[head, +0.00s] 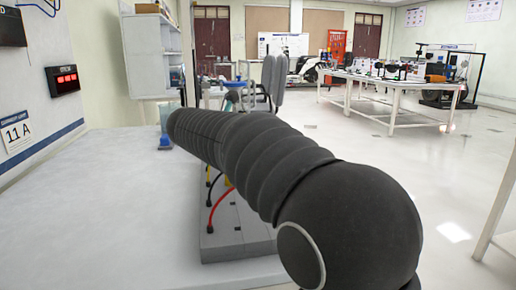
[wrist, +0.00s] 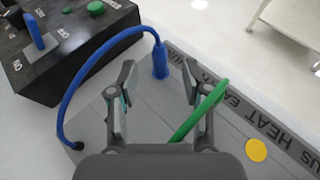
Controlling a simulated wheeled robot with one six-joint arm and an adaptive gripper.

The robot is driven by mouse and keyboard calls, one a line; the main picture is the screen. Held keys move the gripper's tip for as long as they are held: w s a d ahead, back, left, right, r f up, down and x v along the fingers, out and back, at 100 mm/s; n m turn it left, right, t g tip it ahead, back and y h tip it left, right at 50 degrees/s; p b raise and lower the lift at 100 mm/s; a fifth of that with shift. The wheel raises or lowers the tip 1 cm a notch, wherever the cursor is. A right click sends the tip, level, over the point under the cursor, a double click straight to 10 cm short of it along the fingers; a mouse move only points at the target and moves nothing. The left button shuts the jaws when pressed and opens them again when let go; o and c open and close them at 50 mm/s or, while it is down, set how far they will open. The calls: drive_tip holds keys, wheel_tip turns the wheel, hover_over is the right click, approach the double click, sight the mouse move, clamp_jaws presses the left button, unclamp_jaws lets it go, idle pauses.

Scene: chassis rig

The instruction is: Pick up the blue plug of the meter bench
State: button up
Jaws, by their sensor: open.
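The blue plug (wrist: 160,64) stands upright on the grey meter bench (wrist: 145,125) in the wrist view. A blue cable (wrist: 100,52) arches from its top to the left and comes down at a dark end near the bench's left side. My gripper (wrist: 160,76) is open, with one finger on each side of the plug in the picture. The plug shows near the fingertips, and I cannot tell whether it is between them in depth. In the head view the bench (head: 240,240) is partly hidden behind my dark arm, and the blue plug cannot be made out.
A green cable (wrist: 202,110) passes by the right finger. A yellow disc (wrist: 256,150) lies on the bench at right. A black box (wrist: 62,50) with a blue lever and green knob stands at upper left. Red cable (head: 221,205) shows on the bench. The white tabletop (head: 110,220) is clear at left.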

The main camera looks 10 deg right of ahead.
drive_tip(key=shift+r+x, duration=0.2)
drive_tip(key=shift+x, duration=2.45)
clamp_jaws()
